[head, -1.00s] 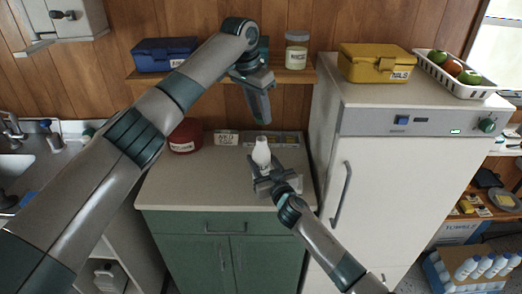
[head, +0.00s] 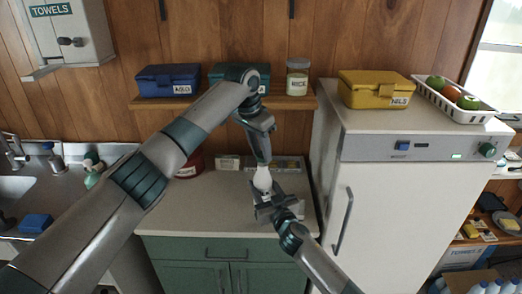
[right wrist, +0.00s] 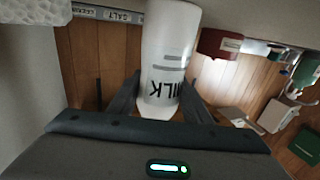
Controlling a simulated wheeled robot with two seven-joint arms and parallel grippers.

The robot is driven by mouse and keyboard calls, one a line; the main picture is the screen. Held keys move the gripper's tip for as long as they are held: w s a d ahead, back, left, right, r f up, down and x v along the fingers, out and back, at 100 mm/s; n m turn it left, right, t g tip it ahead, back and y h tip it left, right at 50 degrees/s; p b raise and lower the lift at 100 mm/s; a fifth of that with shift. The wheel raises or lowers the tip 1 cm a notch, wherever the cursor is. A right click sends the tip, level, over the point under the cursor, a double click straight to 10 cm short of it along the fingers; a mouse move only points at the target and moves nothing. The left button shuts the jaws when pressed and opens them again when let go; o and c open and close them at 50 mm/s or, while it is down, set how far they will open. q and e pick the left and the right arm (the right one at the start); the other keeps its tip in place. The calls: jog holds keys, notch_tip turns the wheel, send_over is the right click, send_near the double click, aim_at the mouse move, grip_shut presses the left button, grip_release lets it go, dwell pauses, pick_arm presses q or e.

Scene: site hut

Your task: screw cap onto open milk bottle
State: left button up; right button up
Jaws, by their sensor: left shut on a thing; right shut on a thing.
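The white milk bottle (head: 263,179) stands upright above the counter in the head view. My right gripper (head: 265,204) is shut on its lower part. In the right wrist view the bottle (right wrist: 168,55) appears large, its MILK lettering upside down, between the right gripper's fingers (right wrist: 160,104). My left gripper (head: 263,163) points down from above, its fingertips at the bottle's top. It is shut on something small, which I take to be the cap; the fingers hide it. The bottle's mouth is hidden too, so I cannot tell whether cap and bottle touch.
The counter (head: 215,207) lies below, with a red container (head: 190,166) behind my left arm. A shelf (head: 220,102) with a blue box (head: 168,80) and a jar (head: 297,77) is behind. A white fridge (head: 400,205) stands close at right.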

pick_arm(q)
jog(key=shift+f, duration=0.1)
jog(key=shift+f, duration=0.8)
jog(key=shift+f, duration=0.55)
dwell(0.5)
pick_arm(e)
grip_shut()
pick_arm(q)
jog(key=m, duration=0.2)
jog(key=m+g, duration=0.1)
jog(key=m, duration=0.1)
jog(key=shift+w+a+m, duration=0.1)
jog(key=shift+w+m, duration=0.1)
jog(key=shift+m, duration=0.1)
jog(key=m, duration=0.3)
jog(key=shift+w+g+h, duration=0.2)
jog(key=shift+g+h, duration=0.1)
jog(key=shift+g, duration=0.1)
jog(key=shift+m+g, duration=0.3)
jog(key=shift+m, duration=0.7)
pick_arm(e)
jog(key=shift+f, duration=0.1)
